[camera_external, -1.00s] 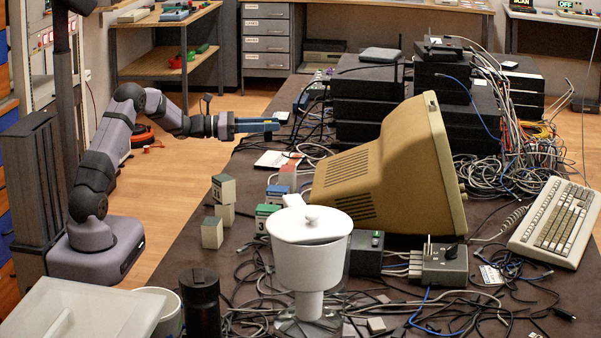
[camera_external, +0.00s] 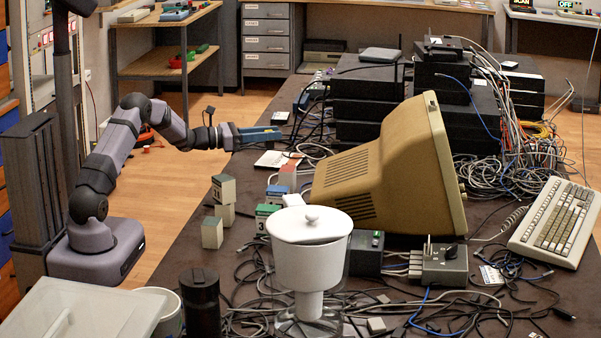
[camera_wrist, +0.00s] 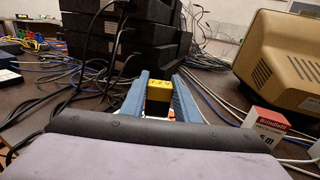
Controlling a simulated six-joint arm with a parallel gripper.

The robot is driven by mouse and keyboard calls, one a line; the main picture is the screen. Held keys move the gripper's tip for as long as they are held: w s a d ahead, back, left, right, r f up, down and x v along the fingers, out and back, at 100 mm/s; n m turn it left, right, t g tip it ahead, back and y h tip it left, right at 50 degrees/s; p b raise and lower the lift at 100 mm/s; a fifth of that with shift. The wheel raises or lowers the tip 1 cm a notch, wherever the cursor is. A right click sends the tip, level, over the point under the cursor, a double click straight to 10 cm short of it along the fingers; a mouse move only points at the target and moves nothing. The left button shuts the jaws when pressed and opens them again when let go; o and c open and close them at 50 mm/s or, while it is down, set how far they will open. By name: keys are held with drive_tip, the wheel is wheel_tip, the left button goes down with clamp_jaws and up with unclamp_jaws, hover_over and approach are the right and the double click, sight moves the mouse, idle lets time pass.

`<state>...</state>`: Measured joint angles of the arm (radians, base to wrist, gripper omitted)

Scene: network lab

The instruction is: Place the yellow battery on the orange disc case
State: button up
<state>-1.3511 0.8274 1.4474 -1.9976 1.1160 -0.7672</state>
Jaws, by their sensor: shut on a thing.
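The yellow battery (camera_wrist: 158,90), with dark markings, is between the two blue fingers of my gripper (camera_wrist: 160,88) in the wrist view. My gripper is shut on it. In the external view my gripper (camera_external: 262,134) is held above the far left part of the table; the battery cannot be made out there. I cannot clearly identify the orange disc case in either view. A flat, mostly white item (camera_external: 274,159) lies on the table below and slightly right of the fingertips in the external view.
A beige monitor (camera_external: 385,175) stands right of my gripper. Black stacked devices (camera_external: 365,105) and loose cables lie beyond. Small boxes (camera_external: 223,188) stand near the left table edge; a red and white box (camera_wrist: 265,125) is at right in the wrist view. A white pot (camera_external: 310,250) stands in front.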

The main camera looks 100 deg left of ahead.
sight(269, 145)
drive_tip(key=shift+f, duration=1.95)
drive_tip(key=shift+f, duration=0.1)
drive_tip(key=o, duration=1.1)
drive_tip(key=v, duration=1.2)
